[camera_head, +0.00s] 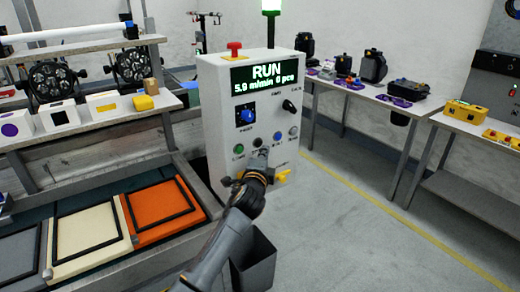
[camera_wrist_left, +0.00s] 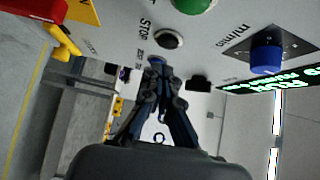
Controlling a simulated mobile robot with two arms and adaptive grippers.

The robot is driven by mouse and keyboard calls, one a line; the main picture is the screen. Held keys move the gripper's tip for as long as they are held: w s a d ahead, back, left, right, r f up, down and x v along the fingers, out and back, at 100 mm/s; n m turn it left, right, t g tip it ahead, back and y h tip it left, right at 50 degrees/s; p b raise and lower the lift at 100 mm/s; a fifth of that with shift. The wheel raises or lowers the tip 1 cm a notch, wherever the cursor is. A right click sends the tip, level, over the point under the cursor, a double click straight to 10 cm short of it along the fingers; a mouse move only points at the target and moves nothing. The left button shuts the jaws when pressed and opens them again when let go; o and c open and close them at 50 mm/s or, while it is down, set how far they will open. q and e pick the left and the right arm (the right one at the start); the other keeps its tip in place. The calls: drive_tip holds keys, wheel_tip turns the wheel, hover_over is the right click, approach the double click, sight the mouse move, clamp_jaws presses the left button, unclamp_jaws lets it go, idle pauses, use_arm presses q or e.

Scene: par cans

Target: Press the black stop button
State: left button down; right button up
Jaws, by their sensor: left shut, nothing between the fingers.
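The black stop button (camera_wrist_left: 169,40) sits on the grey face of the control cabinet, with the word STOP printed beside it in the left wrist view. It also shows in the head view (camera_head: 257,142) in the row of buttons, right of the green one. My left gripper (camera_wrist_left: 156,62) is shut and empty, its fingertips pointing at the panel close to the black button. In the head view the left gripper (camera_head: 259,157) is just below the button. A small gap seems to remain, but I cannot tell the depth exactly. My right gripper is not in view.
The cabinet display (camera_head: 266,78) reads RUN, 5.9 m/min. A green button (camera_wrist_left: 194,4) is beside the black one, and a blue knob (camera_wrist_left: 266,54) is on the panel. A red mushroom button (camera_head: 234,48) tops the cabinet. A yellow handle (camera_head: 283,176) is low on its front.

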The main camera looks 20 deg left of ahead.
sight(258, 144)
use_arm(q)
drive_tip(key=shift+w+a, duration=0.65)
drive_tip(key=shift+a, duration=0.3)
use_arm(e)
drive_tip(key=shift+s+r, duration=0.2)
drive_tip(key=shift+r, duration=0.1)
